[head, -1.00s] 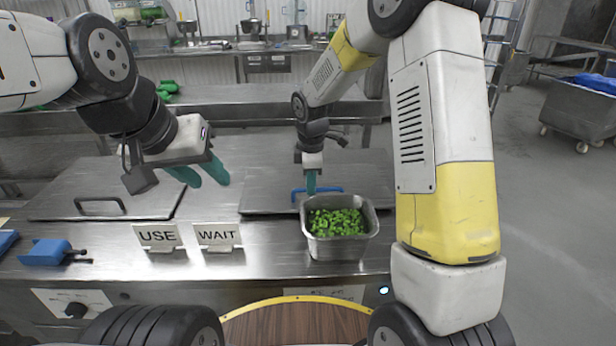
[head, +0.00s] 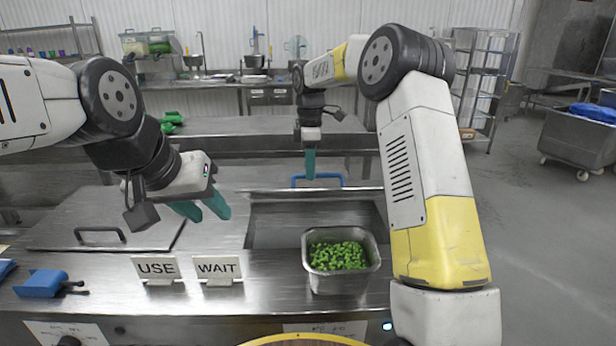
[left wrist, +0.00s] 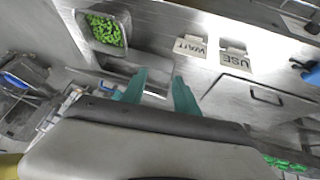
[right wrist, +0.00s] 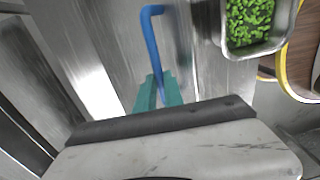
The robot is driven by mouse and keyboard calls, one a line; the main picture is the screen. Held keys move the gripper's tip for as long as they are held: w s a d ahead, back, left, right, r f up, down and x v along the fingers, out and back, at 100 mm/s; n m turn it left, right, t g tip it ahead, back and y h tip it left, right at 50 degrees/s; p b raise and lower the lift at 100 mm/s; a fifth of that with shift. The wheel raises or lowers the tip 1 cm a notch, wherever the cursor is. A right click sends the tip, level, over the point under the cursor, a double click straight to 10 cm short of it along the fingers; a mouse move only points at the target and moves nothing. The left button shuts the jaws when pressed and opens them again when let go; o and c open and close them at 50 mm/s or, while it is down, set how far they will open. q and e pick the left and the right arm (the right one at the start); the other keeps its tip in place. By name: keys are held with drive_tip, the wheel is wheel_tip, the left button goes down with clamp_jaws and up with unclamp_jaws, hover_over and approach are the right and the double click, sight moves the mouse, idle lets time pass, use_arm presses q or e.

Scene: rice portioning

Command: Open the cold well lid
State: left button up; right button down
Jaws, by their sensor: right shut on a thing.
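The cold well lid (head: 262,191) is a metal sheet with a blue bar handle (head: 334,177), seen nearly edge-on at the back of the dark well opening (head: 275,225). I cannot tell its exact tilt. My right gripper (head: 310,175) points down with its teal fingers shut on the blue handle. The handle also shows between the fingers in the right wrist view (right wrist: 151,40).
A metal pan (head: 341,280) of green pieces stands at the front of the opening. USE (head: 156,268) and WAIT (head: 217,268) signs stand left of it. A flat lid (head: 95,215) with a dark handle and a blue tool (head: 42,284) lie further left.

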idle(0.4)
use_arm(q)
drive_tip(key=c, duration=0.5)
drive_tip(key=shift+w+f, duration=0.2)
clamp_jaws()
drive_tip(key=n+g+h, duration=0.3)
drive_tip(key=n+h, duration=1.5)
drive_tip(key=n, duration=1)
approach(307, 192)
drive_tip(key=x, duration=0.4)
drive_tip(key=shift+d, duration=0.1)
